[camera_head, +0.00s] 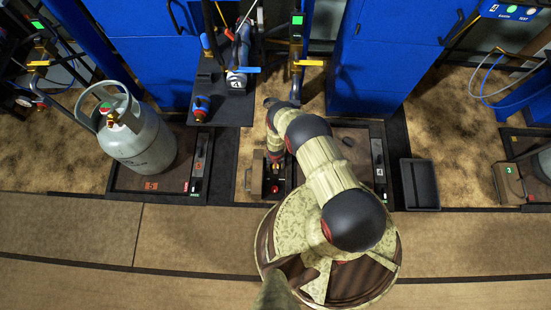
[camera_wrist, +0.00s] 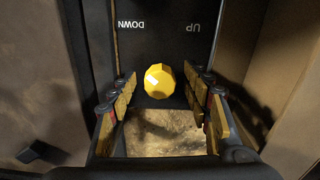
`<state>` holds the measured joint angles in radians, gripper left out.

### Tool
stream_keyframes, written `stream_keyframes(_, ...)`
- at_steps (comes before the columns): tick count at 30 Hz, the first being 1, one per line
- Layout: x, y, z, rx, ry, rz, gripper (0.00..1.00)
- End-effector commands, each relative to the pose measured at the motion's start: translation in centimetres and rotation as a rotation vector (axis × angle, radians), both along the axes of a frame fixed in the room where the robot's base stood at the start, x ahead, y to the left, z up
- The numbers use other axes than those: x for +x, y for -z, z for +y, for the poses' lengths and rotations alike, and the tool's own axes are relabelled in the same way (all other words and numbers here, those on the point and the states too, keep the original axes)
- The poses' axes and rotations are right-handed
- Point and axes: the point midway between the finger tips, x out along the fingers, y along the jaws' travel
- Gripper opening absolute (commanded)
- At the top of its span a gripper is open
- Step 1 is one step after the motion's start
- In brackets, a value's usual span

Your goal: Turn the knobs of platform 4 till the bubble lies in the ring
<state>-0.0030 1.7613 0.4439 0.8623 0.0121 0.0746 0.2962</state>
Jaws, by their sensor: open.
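A yellow faceted knob (camera_wrist: 159,81) sits on a dark panel (camera_wrist: 150,45) in the wrist view. The words DOWN and UP show upside down on that panel, on either side beyond the knob. My gripper (camera_wrist: 162,88) is open, one set of fingers left of the knob and one right, with a gap on each side. In the head view my gripper (camera_head: 276,168) reaches down over a small dark box with a red spot (camera_head: 275,188). My arm hides much of the platform there. I cannot make out a bubble or ring, nor which platform is number 4.
A grey gas cylinder (camera_head: 140,140) stands on a dark platform at the left. A dark shelf (camera_head: 222,108) with equipment juts out left of my gripper. A black empty tray (camera_head: 419,184) lies right of my arm. Blue cabinets (camera_head: 385,60) stand behind. The front floor is clear.

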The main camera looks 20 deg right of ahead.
Motion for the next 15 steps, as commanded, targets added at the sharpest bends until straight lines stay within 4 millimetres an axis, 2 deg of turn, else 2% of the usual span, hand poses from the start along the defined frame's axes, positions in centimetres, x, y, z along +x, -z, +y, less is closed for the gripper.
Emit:
stream_keyframes(9,0.05,0.24,0.00,0.000,0.000,-0.001,0.49)
stream_keyframes(15,0.03,0.25,0.00,0.000,0.000,0.000,0.38)
